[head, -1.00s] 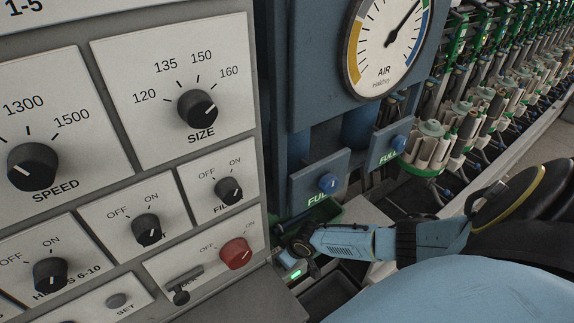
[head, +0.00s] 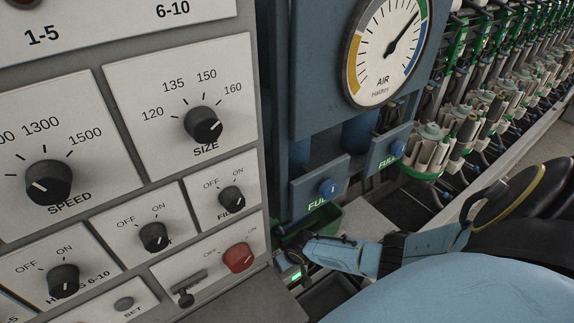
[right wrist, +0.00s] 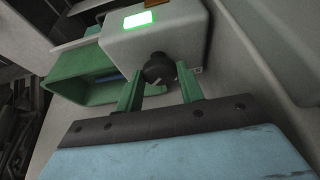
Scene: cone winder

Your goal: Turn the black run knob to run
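A black knob (right wrist: 158,68) with a pale pointer line sits on the front of a small grey box (right wrist: 185,35) below a lit green window. No label on it is readable. My right gripper (right wrist: 160,92) is open in the right wrist view, its two green fingers apart and pointing at the knob, one towards each side. I cannot tell whether they touch it. In the head view my right arm (head: 345,252) reaches in from the right to the box's small green light (head: 295,275); the fingertips are not clear there. My left gripper is not in view.
A grey panel at left carries a SPEED knob (head: 49,183), a SIZE knob (head: 203,124), smaller black OFF/ON knobs and a red knob (head: 238,257). A green bin (right wrist: 80,78) lies beside the box. An AIR gauge (head: 385,50) and blue FULL knobs are behind.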

